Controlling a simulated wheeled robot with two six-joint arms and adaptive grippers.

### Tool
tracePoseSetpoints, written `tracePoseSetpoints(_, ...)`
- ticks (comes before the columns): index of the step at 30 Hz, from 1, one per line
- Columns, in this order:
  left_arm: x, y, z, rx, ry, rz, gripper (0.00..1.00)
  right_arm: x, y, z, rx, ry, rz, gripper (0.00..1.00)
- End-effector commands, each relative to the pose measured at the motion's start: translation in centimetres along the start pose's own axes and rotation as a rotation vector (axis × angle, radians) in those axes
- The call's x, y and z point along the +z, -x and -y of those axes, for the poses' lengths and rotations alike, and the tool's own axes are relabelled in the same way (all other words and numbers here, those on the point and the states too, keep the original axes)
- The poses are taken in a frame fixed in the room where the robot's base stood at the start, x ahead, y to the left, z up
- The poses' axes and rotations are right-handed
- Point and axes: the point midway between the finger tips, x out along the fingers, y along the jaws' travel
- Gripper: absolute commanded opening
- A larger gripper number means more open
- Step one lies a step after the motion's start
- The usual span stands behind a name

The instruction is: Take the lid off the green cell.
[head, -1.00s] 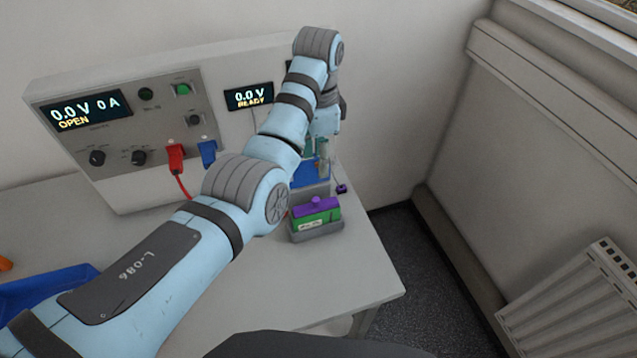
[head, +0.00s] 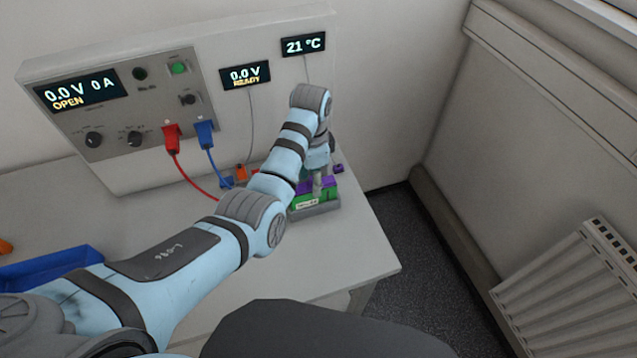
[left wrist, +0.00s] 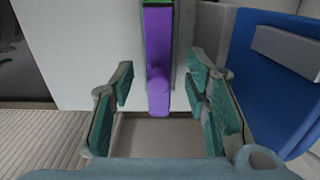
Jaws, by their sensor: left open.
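The green cell (head: 304,203) stands in a grey holder (head: 318,210) near the right end of the bench. Its purple lid (head: 303,187) is on top, partly hidden by my left gripper (head: 319,188). A strip of green shows at the top. My right gripper is not in view.
A blue object (left wrist: 270,75) stands close to the right fingers in the wrist view. The cycler panel (head: 120,115) with red (head: 172,137) and blue (head: 205,134) plugs stands behind. A blue tray (head: 50,268) lies at left. The bench's right edge is close to the holder.

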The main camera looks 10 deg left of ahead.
Motion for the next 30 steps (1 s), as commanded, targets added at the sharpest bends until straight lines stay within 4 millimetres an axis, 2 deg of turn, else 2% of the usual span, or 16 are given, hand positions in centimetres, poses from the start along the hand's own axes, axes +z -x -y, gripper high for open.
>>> tracePoseSetpoints(5, 0.1, -0.1, 0.0, 0.000, 0.003, -0.001, 0.42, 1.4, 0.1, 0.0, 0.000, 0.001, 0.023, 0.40)
tracePoseSetpoints(13, 0.1, -0.1, 0.0, 0.000, 0.002, -0.001, 0.03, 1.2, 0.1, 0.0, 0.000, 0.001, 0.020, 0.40)
tracePoseSetpoints(23, 0.0, 0.0, 0.0, 0.000, 0.000, -0.001, 0.03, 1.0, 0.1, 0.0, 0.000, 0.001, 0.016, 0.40)
tracePoseSetpoints(30, -0.7, 1.9, -0.2, 0.000, -0.014, -0.002, 0.03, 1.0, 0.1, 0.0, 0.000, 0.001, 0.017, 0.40)
